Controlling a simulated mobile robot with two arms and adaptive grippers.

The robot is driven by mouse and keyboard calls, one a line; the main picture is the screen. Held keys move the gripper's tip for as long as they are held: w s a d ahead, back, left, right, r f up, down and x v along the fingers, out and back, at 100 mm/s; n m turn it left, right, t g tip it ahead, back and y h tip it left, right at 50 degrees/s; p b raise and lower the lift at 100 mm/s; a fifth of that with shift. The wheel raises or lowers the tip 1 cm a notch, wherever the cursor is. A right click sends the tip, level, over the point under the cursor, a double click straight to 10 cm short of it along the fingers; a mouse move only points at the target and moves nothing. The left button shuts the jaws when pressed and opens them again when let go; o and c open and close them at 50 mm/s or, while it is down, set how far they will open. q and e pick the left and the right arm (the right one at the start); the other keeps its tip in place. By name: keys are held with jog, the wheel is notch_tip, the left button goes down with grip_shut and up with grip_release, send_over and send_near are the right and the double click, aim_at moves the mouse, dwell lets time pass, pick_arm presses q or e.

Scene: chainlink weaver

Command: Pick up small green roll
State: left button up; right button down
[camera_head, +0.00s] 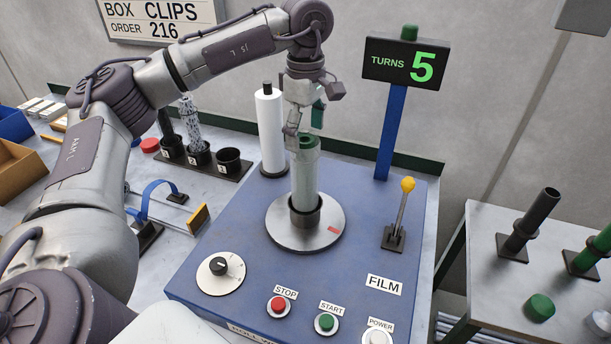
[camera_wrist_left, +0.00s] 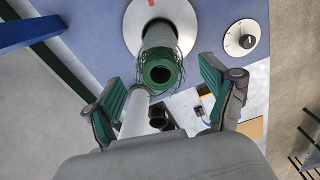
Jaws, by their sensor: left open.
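A slim pale-green roll (camera_head: 304,175) with a dark green hollow top stands upright in a dark cup on the round metal turntable (camera_head: 328,232). My left gripper (camera_head: 304,122) is just above its top, pointing down. In the left wrist view the roll's green end (camera_wrist_left: 160,73), with loose wire ends around it, lies between the two spread fingers of the left gripper (camera_wrist_left: 161,92). The fingers are open, apart from the roll. My right gripper does not show.
A white film roll (camera_head: 269,130) stands close behind left of the turntable. The TURNS sign (camera_head: 407,62) on a blue post and a yellow-knobbed lever (camera_head: 402,210) are to the right. Black cups (camera_head: 230,161) stand at left.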

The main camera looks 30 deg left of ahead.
pick_arm(q)
jog(key=shift+a+f, duration=0.1)
jog(key=shift+f, duration=1.1)
grip_shut()
